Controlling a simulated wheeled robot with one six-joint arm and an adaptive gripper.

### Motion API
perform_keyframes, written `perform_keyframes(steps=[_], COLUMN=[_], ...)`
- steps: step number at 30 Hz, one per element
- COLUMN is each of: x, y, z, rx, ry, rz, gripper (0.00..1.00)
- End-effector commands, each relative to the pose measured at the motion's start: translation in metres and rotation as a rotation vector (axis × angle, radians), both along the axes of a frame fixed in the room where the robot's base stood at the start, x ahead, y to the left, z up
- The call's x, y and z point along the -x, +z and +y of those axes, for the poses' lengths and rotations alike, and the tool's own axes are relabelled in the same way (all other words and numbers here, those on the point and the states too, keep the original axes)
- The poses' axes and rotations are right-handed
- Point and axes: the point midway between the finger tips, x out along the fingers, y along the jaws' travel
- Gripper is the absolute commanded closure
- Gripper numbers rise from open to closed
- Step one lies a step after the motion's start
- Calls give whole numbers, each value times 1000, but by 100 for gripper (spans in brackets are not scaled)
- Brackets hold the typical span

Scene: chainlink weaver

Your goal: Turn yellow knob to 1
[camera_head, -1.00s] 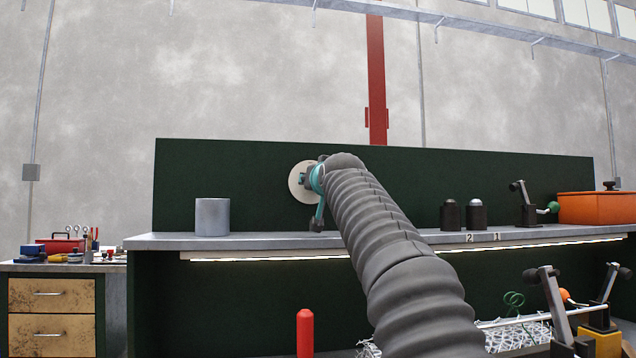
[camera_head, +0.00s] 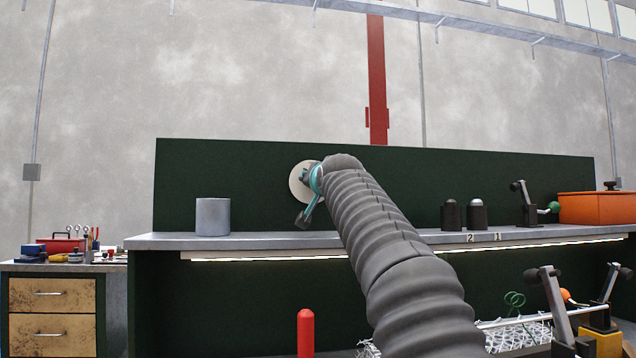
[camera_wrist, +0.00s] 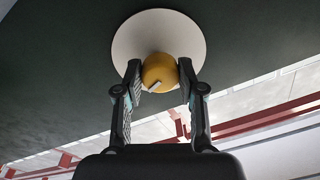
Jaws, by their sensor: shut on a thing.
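The yellow knob (camera_wrist: 160,70) is round and sits on a white disc (camera_wrist: 135,32) in the wrist view. A short pale mark (camera_wrist: 154,87) shows on its lower edge, tilted up to the right. My gripper (camera_wrist: 160,80) has one finger on each side of the knob and is shut on it. In the head view, the disc (camera_head: 297,182) is on the dark green back panel (camera_head: 250,165), partly covered by my gripper and wrist. The knob itself is hidden there. I see no numbers on the disc.
A grey cylinder (camera_head: 213,217) stands on the bench shelf (camera_head: 165,241) left of the disc. A red post (camera_head: 305,333) stands lower front.

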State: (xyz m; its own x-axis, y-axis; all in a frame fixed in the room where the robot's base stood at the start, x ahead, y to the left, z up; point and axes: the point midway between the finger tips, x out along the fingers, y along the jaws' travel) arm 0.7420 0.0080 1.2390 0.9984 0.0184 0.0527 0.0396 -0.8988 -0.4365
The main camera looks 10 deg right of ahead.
Motion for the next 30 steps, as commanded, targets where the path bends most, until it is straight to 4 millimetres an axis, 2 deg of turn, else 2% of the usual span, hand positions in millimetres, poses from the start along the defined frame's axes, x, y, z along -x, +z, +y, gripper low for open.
perform_keyframes(steps=[2, 3, 6, 15, 19, 23, 30], x=[2, 2, 2, 1, 7, 21, 56], y=[5, 5, 4, 2, 2, 2, -1], z=[0, 0, 0, 1, 0, 0, -1], rx=[0, 0, 0, 1, 1, 1, 1], ry=[-1, -1, 0, 0, 0, 0, 0], rz=[-11, -11, -9, -4, -4, -4, -4], gripper=[96, 56, 36, 36, 36, 36, 36])
